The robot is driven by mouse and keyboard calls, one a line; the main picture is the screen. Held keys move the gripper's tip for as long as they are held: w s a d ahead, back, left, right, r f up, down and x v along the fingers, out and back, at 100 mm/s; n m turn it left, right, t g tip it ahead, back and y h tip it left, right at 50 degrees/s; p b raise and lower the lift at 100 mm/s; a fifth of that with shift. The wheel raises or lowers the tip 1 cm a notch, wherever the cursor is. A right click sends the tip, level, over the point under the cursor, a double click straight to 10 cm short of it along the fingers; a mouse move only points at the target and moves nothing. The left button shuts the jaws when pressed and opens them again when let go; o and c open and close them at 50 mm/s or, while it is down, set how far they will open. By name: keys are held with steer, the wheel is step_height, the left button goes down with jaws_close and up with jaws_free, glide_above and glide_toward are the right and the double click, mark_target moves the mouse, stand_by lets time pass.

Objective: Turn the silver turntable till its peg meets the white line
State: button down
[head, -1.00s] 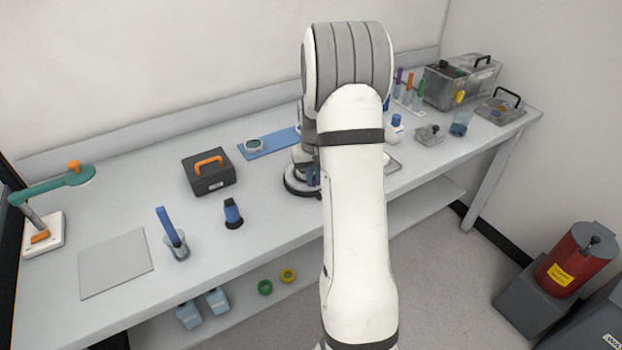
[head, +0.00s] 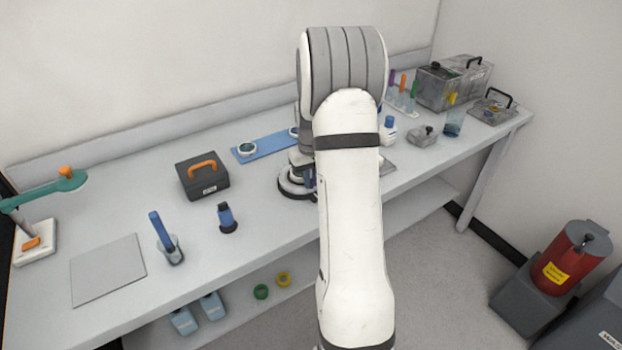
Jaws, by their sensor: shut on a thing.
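The silver turntable (head: 284,188), a round disc on a dark base, stands near the front of the bench, left of my arm. Only its left part shows; my arm covers the rest. My gripper (head: 308,178) is down at the turntable, mostly hidden behind my own arm, with a small dark and blue part showing. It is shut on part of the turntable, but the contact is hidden. I cannot make out the peg or the white line, so their alignment cannot be told.
A black case with an orange handle (head: 204,177) and a blue-topped dark holder (head: 228,218) stand left of the turntable. A blue strip (head: 266,145) lies behind. A white bottle (head: 387,133) stands right. The bench between case and turntable is clear.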

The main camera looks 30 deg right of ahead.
steer(key=c, duration=1.5)
jaws_free()
steer(key=shift+r, duration=0.1)
step_height(320, 180, up, 8)
steer(key=shift+f+b, duration=0.2)
steer(key=shift+b, duration=0.1)
